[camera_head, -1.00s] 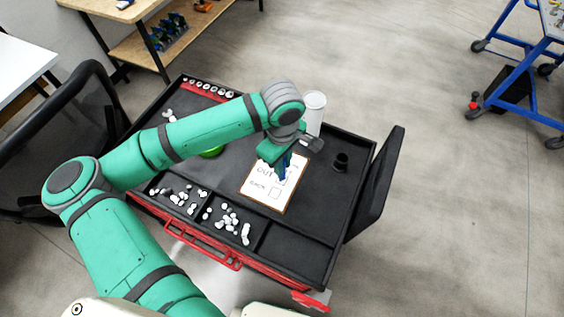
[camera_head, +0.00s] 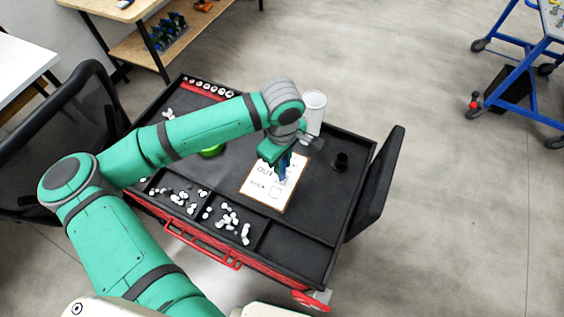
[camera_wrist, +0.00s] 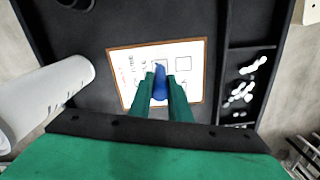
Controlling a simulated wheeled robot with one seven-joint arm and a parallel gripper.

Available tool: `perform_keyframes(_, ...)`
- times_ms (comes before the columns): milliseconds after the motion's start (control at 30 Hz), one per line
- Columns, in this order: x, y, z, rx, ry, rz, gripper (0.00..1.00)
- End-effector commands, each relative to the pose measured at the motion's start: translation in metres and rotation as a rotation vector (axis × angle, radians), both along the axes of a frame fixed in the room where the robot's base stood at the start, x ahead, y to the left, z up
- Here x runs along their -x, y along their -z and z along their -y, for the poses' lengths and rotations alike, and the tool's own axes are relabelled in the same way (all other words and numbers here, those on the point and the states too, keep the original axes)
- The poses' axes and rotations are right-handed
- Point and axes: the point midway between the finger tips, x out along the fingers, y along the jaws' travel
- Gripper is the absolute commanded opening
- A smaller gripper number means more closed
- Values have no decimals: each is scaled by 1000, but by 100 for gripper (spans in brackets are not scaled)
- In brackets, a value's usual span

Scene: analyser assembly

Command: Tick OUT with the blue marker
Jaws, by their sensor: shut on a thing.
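My gripper (camera_wrist: 161,95) is shut on the blue marker (camera_wrist: 160,83), which shows between the two green fingers in the wrist view. In the head view the marker (camera_head: 283,167) points down at the board. The white board (camera_head: 259,187) with a brown frame lies on the black cart top; it reads OUT and BACK, each with a box. The marker is over the OUT row and hides part of its box. In the wrist view the board (camera_wrist: 197,83) shows one empty box to the right of the marker. I cannot tell whether the tip touches the board.
A white cylinder (camera_head: 313,112) stands behind the gripper; it is large at left in the wrist view (camera_wrist: 40,100). A black cup (camera_head: 341,161) stands right of the board. Trays with white parts (camera_head: 228,219) line the cart's front.

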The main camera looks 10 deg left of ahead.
Motion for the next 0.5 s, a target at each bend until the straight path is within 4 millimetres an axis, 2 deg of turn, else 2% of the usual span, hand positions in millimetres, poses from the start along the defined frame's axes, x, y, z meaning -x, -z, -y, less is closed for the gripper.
perform_keyframes(500, 0, -35, 0, -2, 0, 1, 0)
